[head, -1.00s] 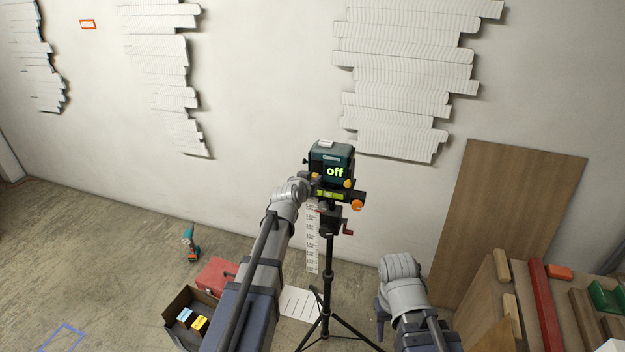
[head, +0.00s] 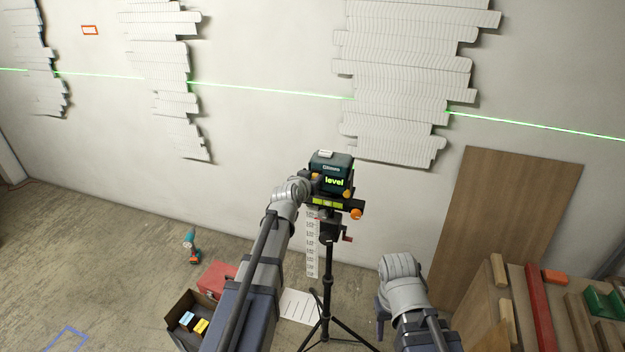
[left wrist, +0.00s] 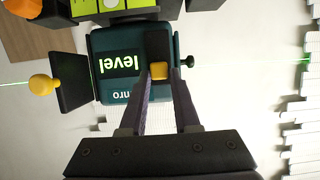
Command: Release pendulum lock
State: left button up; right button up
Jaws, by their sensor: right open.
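The dark teal laser level (head: 330,163) stands on a tripod (head: 327,262) and its display reads "level". In the left wrist view the laser level (left wrist: 120,45) appears upside down. A yellow lock knob (left wrist: 159,70) sits in a dark slot beside the display. My left gripper (left wrist: 161,76) has its fingertips on both sides of this knob, closed on it. In the head view my left gripper (head: 312,187) reaches the device's left side, its fingers mostly hidden. My right gripper (head: 381,306) is open and empty, low beside the tripod, mostly hidden by its wrist.
A green laser line (head: 265,90) crosses the wall and its white reliefs (head: 410,80). A brown board (head: 510,210) leans at right, behind a bench with timber (head: 545,300). A red toolbox (head: 216,278), an open box (head: 180,308) and a drill (head: 191,246) are on the floor.

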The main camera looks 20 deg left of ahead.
pick_arm(q)
jog(key=shift+o, duration=1.4)
jog(key=shift+s+r, duration=0.1)
jog(key=shift+o, duration=0.6)
jog(key=p+v, duration=0.3)
jog(key=v, duration=0.4)
jog(key=shift+s, duration=0.3)
jog(key=shift+r, duration=0.1)
